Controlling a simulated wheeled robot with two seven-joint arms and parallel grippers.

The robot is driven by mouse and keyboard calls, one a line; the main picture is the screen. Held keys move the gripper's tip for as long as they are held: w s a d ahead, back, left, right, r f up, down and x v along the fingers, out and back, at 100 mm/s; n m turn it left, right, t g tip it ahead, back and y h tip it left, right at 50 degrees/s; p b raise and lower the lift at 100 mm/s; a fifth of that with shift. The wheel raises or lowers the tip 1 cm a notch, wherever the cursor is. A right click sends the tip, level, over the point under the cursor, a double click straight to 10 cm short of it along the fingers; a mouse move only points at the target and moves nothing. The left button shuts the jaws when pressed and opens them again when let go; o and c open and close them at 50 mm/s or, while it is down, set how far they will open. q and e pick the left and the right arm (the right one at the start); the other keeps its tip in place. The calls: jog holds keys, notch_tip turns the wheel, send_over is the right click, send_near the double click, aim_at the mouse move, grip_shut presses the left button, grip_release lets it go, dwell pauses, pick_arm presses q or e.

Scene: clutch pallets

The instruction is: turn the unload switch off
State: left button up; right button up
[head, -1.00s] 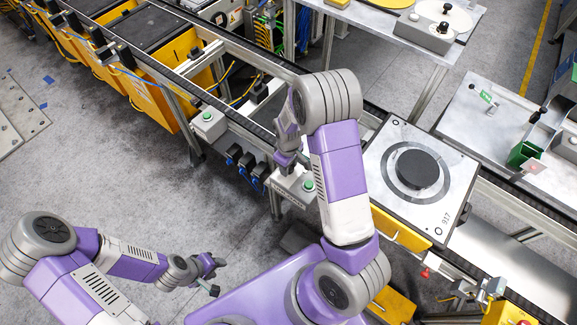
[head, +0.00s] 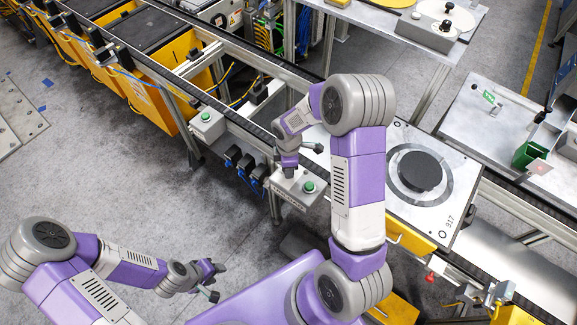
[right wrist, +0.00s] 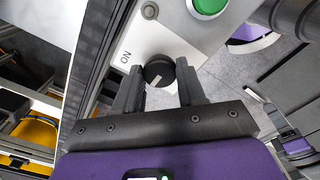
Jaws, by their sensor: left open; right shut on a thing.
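The unload switch is a black round knob (right wrist: 158,72) with a white mark, on a light grey switch box (right wrist: 185,45) with printed "ON" beside it. The box also shows in the head view (head: 284,188), where my right gripper (head: 287,170) is over it and hides the knob. In the right wrist view, the two dark fingers of my right gripper (right wrist: 160,80) are shut on the knob from both sides. The white mark shows on the knob's near left part. My left gripper (head: 217,277) is open and empty over the floor, well away from the box.
A green button (head: 308,187) sits on the same box, close to my right gripper. A second box with a green button (head: 207,122) is further left along the conveyor rail. A pallet with a black disc (head: 440,215) lies right of my right arm.

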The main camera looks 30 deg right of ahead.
jog(key=shift+n, duration=0.3)
jog(key=o, duration=1.1)
jog(key=shift+c, duration=0.2)
jog(key=shift+r, duration=0.1)
notch_tip(320, 180, up, 7)
jog(key=shift+r, duration=0.2)
